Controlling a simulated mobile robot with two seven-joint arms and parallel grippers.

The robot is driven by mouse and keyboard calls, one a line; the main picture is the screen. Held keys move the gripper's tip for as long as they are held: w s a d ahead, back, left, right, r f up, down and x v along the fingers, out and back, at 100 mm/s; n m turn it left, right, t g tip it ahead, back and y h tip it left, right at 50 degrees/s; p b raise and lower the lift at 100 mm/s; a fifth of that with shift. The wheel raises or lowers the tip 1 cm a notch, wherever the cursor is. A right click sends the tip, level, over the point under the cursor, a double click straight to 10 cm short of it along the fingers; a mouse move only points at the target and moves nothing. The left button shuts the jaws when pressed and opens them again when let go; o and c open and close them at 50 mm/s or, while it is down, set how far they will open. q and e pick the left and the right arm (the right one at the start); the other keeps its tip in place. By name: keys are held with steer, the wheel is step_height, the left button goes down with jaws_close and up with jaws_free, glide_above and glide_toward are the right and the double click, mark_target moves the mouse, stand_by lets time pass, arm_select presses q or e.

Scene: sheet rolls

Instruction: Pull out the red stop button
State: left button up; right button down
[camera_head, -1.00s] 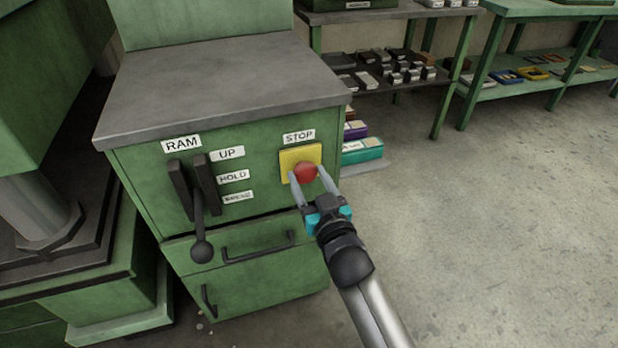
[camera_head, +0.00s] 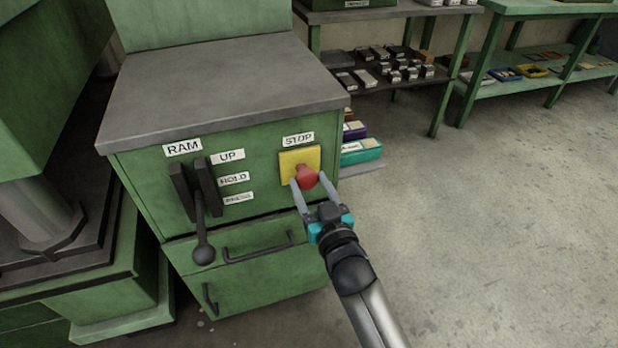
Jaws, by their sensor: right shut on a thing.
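The red stop button (camera_head: 306,177) is a round knob on a yellow plate (camera_head: 288,163) under a STOP label (camera_head: 298,139), on the front of the green cabinet (camera_head: 150,170). It stands out from the plate, and some of its stem shows behind the head. My right gripper (camera_head: 308,182) comes from the lower right. Its two pale fingers are shut on the red button, one on each side. My left gripper is not in view.
A black RAM lever (camera_head: 203,228) with a ball end sticks out left of the button. Drawer handles (camera_head: 258,247) are below. Shelves with metal parts (camera_head: 385,68) stand behind. The floor to the right (camera_head: 480,230) is clear.

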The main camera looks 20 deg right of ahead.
steer(key=shift+s+f, duration=0.1)
steer(key=shift+s, duration=0.05)
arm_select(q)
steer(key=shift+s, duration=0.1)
arm_select(e)
steer(key=shift+c, duration=0.5)
jaws_free()
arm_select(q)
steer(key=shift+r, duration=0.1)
arm_select(e)
steer(key=shift+s, duration=0.1)
steer(key=shift+s, duration=0.2)
arm_select(q)
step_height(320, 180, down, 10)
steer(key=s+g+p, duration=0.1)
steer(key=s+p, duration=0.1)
steer(key=p, duration=0.3)
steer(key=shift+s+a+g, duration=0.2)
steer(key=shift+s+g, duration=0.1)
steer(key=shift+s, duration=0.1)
arm_select(e)
steer(key=s, duration=1.4)
steer(key=shift+s+d, duration=0.25)
steer(key=shift+s, duration=0.15)
